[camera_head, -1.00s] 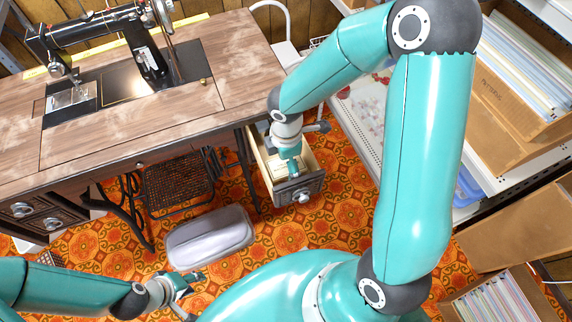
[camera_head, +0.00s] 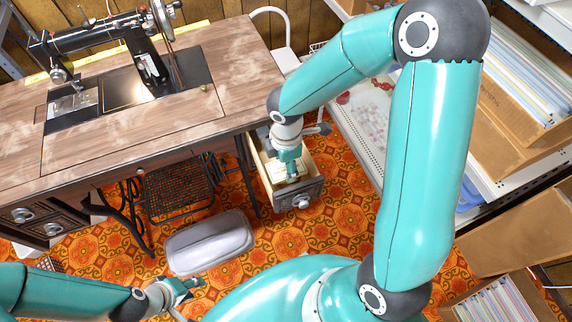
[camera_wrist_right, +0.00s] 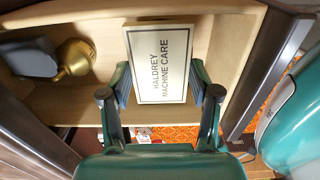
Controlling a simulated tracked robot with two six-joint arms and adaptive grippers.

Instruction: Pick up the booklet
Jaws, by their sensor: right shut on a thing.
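The booklet (camera_wrist_right: 160,65) is cream with a dark border and reads "HALDREY MACHINE CARE". In the right wrist view it stands between the two fingers of my right gripper (camera_wrist_right: 160,93), which is shut on it by its side edges. In the head view my right gripper (camera_head: 290,170) is inside or just over the open drawer (camera_head: 306,188), and its arm hides part of the drawer. I cannot tell whether the booklet touches the drawer floor. My left gripper (camera_head: 188,292) is open and empty, low at the front near the grey padded stool (camera_head: 210,243).
A brass piece (camera_wrist_right: 76,58) and a dark block (camera_wrist_right: 30,57) lie in the drawer beside the booklet. The sewing table (camera_head: 150,120) stands left of the drawer. A shelf (camera_head: 365,125) with boxes of patterns (camera_head: 510,115) is at the right. Patterned floor shows around the drawer.

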